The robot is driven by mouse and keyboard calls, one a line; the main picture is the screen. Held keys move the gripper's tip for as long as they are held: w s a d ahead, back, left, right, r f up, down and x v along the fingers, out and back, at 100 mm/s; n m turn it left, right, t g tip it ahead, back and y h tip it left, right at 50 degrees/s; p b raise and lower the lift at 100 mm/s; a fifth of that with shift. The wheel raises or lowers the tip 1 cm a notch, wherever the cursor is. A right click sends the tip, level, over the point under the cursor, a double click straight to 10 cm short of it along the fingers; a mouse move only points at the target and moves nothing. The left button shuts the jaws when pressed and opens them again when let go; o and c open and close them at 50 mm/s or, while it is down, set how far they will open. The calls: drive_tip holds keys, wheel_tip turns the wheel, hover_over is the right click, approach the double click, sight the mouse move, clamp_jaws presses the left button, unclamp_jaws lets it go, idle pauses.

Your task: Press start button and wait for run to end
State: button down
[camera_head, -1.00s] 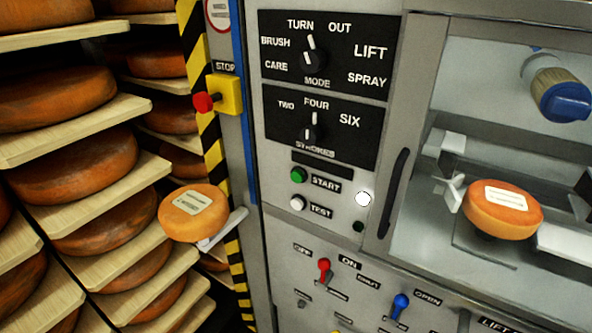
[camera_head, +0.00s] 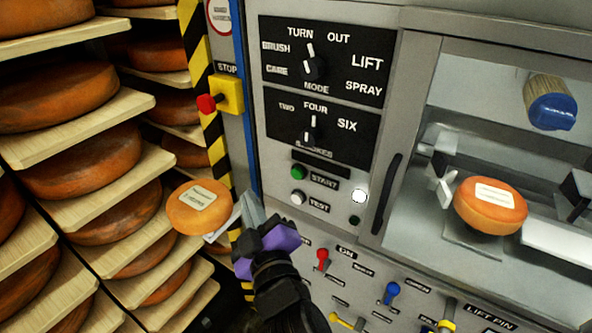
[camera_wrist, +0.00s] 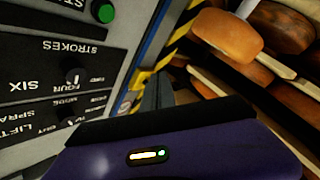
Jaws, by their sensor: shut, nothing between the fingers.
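The green start button (camera_head: 298,171) is on the grey panel beside the START label, above the white test button (camera_head: 298,197). In the wrist view the green button (camera_wrist: 103,11) shows at the top. My gripper (camera_head: 250,208) is shut and empty, to the left of and below the start button, and apart from it. In the wrist view its closed fingers (camera_wrist: 152,92) point towards the striped post. A round white lamp (camera_head: 360,195) is lit right of the buttons. A cheese wheel (camera_head: 490,204) sits inside the machine behind the window.
A yellow box with a red stop knob (camera_head: 206,104) is on the striped post at left. A labelled cheese (camera_head: 198,207) is close left of my gripper. Shelves of cheese wheels (camera_head: 60,95) fill the left. Red (camera_head: 322,255) and blue (camera_head: 391,290) levers stick out below the panel.

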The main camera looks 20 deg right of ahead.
sight(297, 174)
drive_tip(key=d+f+h, duration=0.1)
drive_tip(key=d+f+g+h, duration=0.1)
drive_tip(key=f, duration=0.1)
drive_tip(key=shift+w+d+f, duration=0.1)
drive_tip(key=shift+d+f, duration=0.1)
drive_tip(key=shift+d, duration=0.1)
drive_tip(key=w+d+p, duration=0.2)
drive_tip(key=w+d, duration=0.3)
drive_tip(key=d, duration=0.2)
drive_tip(key=shift+w+p, duration=0.15)
drive_tip(key=shift+p, duration=0.2)
idle(2.0)
drive_tip(key=shift+w+d, duration=0.25)
drive_tip(key=shift+d, duration=0.1)
